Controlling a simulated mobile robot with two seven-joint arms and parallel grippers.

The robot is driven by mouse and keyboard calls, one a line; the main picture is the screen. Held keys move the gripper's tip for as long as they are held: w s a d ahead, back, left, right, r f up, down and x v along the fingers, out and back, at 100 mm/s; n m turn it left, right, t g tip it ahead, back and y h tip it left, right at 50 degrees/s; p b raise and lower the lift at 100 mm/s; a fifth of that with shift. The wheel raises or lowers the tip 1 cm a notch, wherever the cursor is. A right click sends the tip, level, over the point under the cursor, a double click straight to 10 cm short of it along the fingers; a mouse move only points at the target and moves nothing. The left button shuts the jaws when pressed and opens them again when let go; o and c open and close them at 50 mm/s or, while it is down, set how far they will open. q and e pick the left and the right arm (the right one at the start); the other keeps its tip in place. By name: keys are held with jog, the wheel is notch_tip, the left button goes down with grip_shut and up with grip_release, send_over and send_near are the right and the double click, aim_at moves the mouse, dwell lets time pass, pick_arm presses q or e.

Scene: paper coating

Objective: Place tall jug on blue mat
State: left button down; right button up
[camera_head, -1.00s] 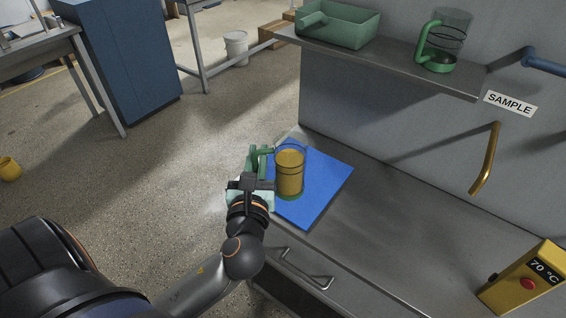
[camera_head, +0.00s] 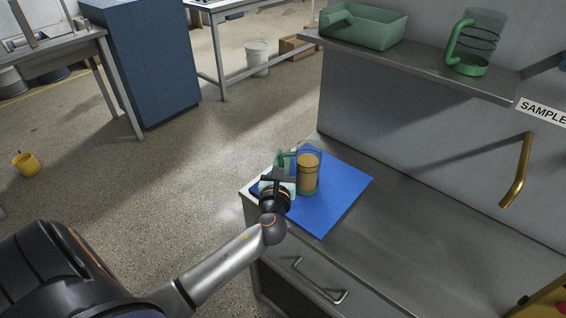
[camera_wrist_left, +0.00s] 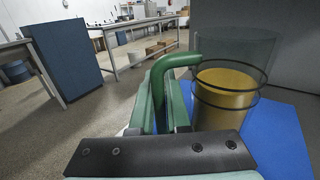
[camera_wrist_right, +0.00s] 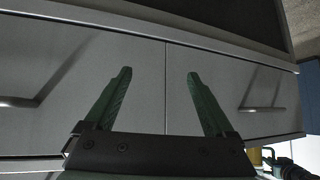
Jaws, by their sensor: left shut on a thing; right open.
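The tall jug (camera_head: 308,174) is clear, with dark rings, a green handle and a yellow-brown filling. It stands upright over the blue mat (camera_head: 340,192) on the steel counter; I cannot tell whether its base touches the mat. My left gripper (camera_head: 283,172) is shut on the jug's green handle from the left. In the left wrist view, the jug (camera_wrist_left: 226,98) is right of the fingers, with blue mat (camera_wrist_left: 282,135) behind it. My right gripper (camera_wrist_right: 158,88) is open and empty in the right wrist view, before grey drawer fronts.
A shelf above the counter holds a green tray (camera_head: 372,28) and another clear jug with a green handle (camera_head: 474,45). A brass handle (camera_head: 519,172) sticks out from the back panel. The counter right of the mat is clear. A drawer handle (camera_head: 318,283) is below.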

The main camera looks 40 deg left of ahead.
pick_arm(q)
jog(key=shift+f, duration=0.2)
jog(key=shift+f, duration=0.2)
jog(key=c, duration=0.9)
grip_release()
jog(key=shift+r, duration=0.25)
jog(key=v, duration=1.2)
jog(key=shift+d, duration=0.1)
